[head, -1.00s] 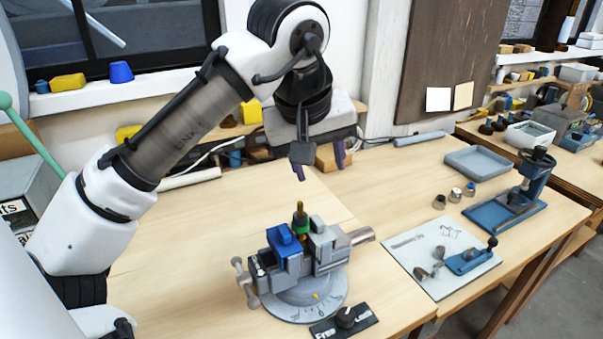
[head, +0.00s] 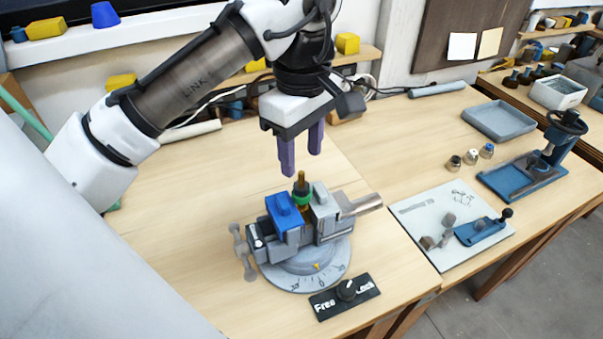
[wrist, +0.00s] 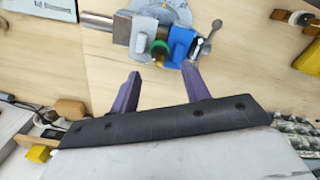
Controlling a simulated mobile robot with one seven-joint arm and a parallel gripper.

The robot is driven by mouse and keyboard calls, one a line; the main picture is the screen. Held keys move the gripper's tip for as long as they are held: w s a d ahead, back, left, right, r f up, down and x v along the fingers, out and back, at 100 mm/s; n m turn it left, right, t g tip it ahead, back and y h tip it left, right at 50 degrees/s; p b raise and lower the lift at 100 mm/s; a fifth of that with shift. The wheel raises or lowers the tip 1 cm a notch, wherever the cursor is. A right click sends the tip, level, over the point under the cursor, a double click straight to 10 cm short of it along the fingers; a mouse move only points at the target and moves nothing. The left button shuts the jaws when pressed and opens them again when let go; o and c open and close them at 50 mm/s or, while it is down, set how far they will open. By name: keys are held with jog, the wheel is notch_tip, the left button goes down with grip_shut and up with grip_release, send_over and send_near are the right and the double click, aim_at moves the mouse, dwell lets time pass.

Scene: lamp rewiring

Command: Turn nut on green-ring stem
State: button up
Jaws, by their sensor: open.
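The green-ring stem (head: 301,190) stands upright between the jaws of the grey and blue vise (head: 328,213). Its brass-coloured upper part rises above the green ring. In the wrist view the green ring (wrist: 158,48) shows between the vise jaws, just beyond my fingertips. I cannot clearly tell a nut apart from the stem. My gripper (head: 301,166) is open and empty, its purple fingers pointing down, above and slightly behind the stem. The fingers also show in the wrist view (wrist: 161,77), spread apart and not touching the stem.
A white board with small parts (head: 425,215), several small nuts (head: 471,157), a grey tray (head: 499,119) and a blue press (head: 530,170) are to the right. The table left of the vise is clear.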

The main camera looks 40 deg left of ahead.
aim_at(302, 172)
notch_tip(302, 172, down, 6)
jog(key=b, duration=0.3)
jog(key=shift+r, duration=0.1)
jog(key=shift+c, duration=0.5)
jog(key=c, duration=0.9)
jog(key=shift+r, duration=0.1)
